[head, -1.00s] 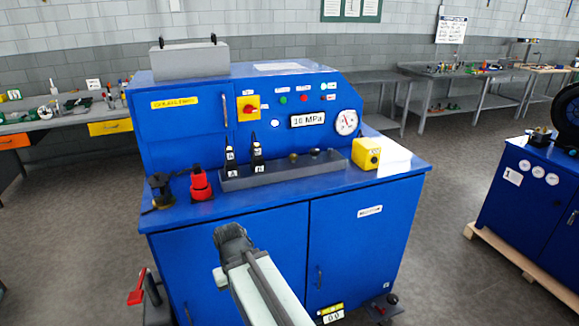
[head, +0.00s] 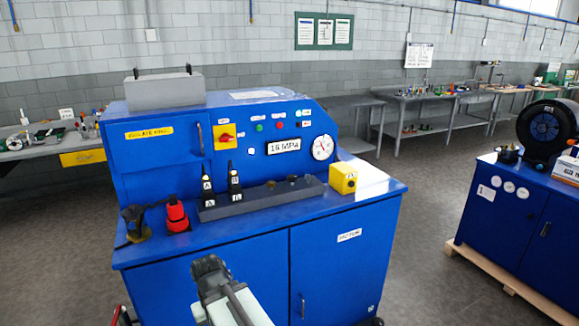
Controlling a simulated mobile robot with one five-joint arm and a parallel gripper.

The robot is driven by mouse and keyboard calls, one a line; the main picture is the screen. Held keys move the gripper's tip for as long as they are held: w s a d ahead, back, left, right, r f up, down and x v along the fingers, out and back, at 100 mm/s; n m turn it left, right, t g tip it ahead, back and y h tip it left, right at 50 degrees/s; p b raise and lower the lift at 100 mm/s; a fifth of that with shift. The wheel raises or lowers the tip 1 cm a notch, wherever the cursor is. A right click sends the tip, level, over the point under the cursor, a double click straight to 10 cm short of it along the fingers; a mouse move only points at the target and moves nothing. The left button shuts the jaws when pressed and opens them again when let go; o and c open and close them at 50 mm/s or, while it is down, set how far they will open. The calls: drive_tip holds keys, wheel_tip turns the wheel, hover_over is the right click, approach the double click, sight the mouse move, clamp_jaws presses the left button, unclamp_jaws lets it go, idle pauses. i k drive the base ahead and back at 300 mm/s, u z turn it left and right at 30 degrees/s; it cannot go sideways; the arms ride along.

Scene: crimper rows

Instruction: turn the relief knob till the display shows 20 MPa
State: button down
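The display (head: 284,146) on the blue machine's (head: 260,250) upright panel appears to read 16 MPa. A round white gauge (head: 322,147) is right of it. On the machine's top at the left stand a red stepped knob (head: 176,215) and a dark knob with a brass-coloured base (head: 134,223); no label shows which is the relief knob. My gripper (head: 208,268) is in front of the machine, low in the picture, apart from both knobs. Its fingers are dark and seen from behind, so their opening is hidden.
Two black levers (head: 220,184) stand on a grey block (head: 262,196), right of the red knob. A yellow box (head: 343,178) sits at the top's right. A red-yellow switch (head: 225,136) is on the panel. Floor is clear on the right, before another blue machine (head: 520,215).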

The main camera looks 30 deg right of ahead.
sight(291, 179)
drive_tip(key=u, duration=1.25)
drive_tip(key=k, duration=0.75)
drive_tip(key=z, duration=0.9)
drive_tip(key=i, duration=1)
drive_tip(key=u, duration=0.1)
